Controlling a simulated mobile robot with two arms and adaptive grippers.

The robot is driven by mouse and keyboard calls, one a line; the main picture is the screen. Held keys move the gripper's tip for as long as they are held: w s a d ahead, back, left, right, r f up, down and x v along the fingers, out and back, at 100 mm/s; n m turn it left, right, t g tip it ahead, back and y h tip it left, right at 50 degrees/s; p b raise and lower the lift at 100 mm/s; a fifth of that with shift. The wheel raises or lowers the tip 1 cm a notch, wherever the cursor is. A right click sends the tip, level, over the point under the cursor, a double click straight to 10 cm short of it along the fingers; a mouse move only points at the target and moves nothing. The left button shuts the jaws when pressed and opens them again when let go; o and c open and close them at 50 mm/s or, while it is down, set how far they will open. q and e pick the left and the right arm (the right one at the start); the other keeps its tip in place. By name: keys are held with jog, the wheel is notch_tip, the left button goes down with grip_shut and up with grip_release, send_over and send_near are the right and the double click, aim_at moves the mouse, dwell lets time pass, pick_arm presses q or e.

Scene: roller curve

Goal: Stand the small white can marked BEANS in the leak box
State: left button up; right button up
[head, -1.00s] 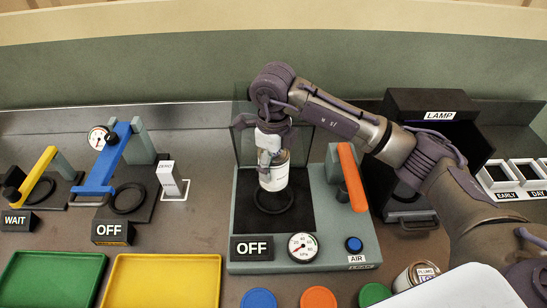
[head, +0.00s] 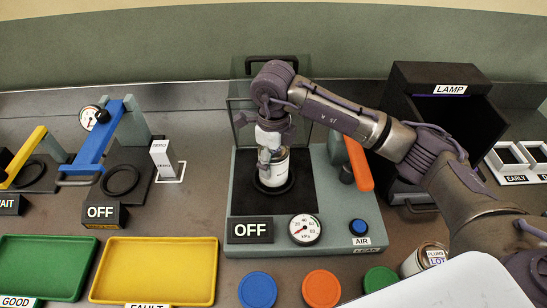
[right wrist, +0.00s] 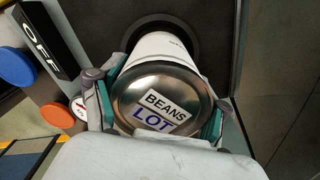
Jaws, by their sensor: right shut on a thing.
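The small white can marked BEANS (head: 275,169) is upright in my right gripper (head: 266,160), inside the leak box (head: 237,200). Its base appears at the black ring (head: 287,187) on the box floor; I cannot tell whether it bears on it. In the right wrist view, the metal lid with its BEANS LOT label (right wrist: 165,108) faces the camera, and the two fingers of the right gripper (right wrist: 158,100) are closed on either side of the can. The box's clear lid (head: 240,120) stands raised behind. My left gripper is not in view.
An orange lever (head: 357,162) stands at the leak box's right. An OFF sign (head: 252,230), a gauge (head: 304,229) and a blue AIR button (head: 358,227) line its front. A PLUMS can (head: 425,258) stands front right. The LAMP box (head: 445,110) is behind my right arm.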

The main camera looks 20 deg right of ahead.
jog(key=shift+b, duration=0.45)
dwell(1.4)
jog(key=shift+f, duration=0.15)
dwell(0.5)
jog(key=o, duration=1.5)
jog(key=shift+r+p, duration=1.9)
jog(key=shift+r, duration=2.6)
